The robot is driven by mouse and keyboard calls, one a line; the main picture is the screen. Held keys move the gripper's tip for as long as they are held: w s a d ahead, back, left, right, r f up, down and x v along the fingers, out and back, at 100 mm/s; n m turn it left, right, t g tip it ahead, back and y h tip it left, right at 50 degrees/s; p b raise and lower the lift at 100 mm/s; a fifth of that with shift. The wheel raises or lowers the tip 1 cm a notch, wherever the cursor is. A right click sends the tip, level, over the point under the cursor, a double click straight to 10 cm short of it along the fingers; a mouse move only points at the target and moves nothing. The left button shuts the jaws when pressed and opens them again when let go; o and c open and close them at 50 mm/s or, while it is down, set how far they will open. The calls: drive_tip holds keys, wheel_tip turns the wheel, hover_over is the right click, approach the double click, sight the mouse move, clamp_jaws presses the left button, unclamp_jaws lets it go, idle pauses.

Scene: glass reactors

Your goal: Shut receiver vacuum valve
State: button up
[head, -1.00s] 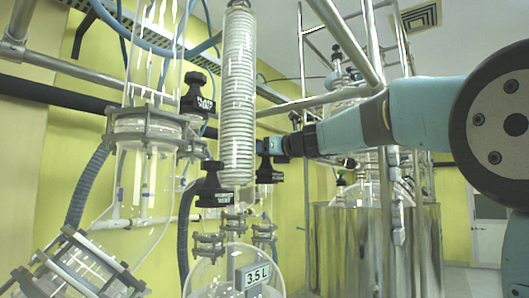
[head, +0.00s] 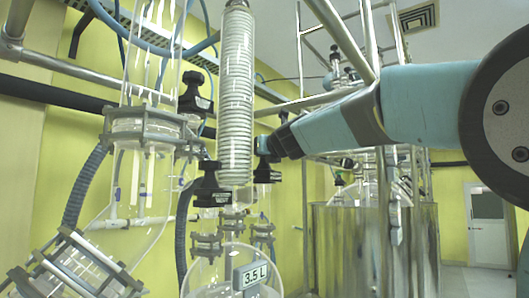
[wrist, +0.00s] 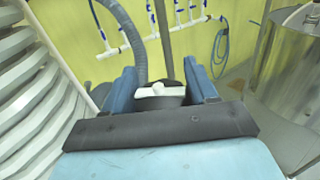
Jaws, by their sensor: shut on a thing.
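My gripper (head: 264,146) is at a small black valve (head: 264,170) behind and to the right of the coiled glass condenser (head: 237,95). In the wrist view, my two blue fingers (wrist: 163,88) stand on either side of a black valve body with a white bar across it (wrist: 160,90). The gripper is shut on this valve. The label on the valve is too small to read, so I cannot confirm its name. Part of the valve is hidden by the gripper's dark front edge in the wrist view.
Another black valve (head: 211,186), labelled with a vent, stands left of the gripped one, and a third (head: 195,92) is higher up. A round glass flask marked 3.5 L (head: 232,272) hangs below. A steel vessel (head: 372,250) and metal frame posts stand at right.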

drive_tip(key=shift+f, duration=0.1)
idle(0.5)
drive_tip(key=o, duration=1)
drive_tip(key=shift+c, duration=0.2)
